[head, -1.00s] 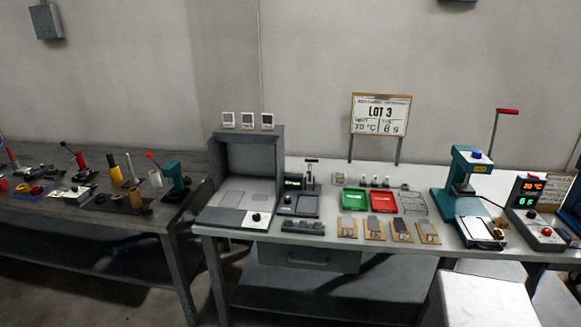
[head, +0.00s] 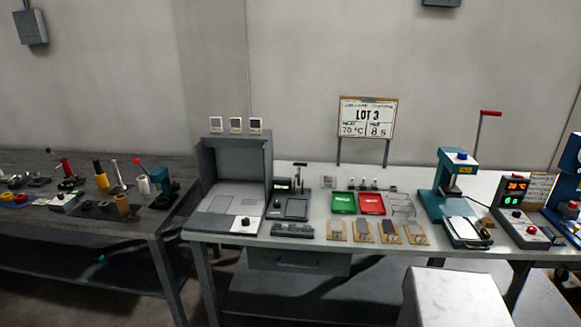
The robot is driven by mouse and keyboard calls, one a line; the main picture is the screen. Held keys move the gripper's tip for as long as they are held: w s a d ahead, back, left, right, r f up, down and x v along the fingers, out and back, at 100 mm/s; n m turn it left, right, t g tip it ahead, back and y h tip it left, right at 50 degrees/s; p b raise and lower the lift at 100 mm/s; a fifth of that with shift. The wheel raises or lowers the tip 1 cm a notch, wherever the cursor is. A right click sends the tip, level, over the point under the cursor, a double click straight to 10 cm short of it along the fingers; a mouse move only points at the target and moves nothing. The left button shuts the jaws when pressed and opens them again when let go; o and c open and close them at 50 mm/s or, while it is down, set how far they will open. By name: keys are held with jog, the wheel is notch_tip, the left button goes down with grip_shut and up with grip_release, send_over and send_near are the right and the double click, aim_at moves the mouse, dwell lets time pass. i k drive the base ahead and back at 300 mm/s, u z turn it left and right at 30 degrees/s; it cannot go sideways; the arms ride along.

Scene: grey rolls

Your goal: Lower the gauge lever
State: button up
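A small dark gauge (head: 291,206) stands on the light bench, just right of the grey booth. It has a small display (head: 281,184) and an upright post with a dark T-shaped lever (head: 300,165) at the top. The lever looks raised, with its crossbar well above the gauge's base. The gauge is small in the picture, so fine detail cannot be told. My gripper is not in the head view.
The light bench (head: 322,222) also holds a grey booth (head: 236,170), green (head: 343,202) and red (head: 371,203) trays, several sample cards, and a teal press (head: 447,190). A white block (head: 455,297) stands in front. A darker bench (head: 135,225) with tools is at left.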

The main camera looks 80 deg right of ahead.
aim_at(298, 176)
jog(key=u, duration=0.15)
jog(key=k, duration=2.2)
jog(key=z, duration=1)
jog(key=i, duration=0.6)
jog(key=z, duration=0.1)
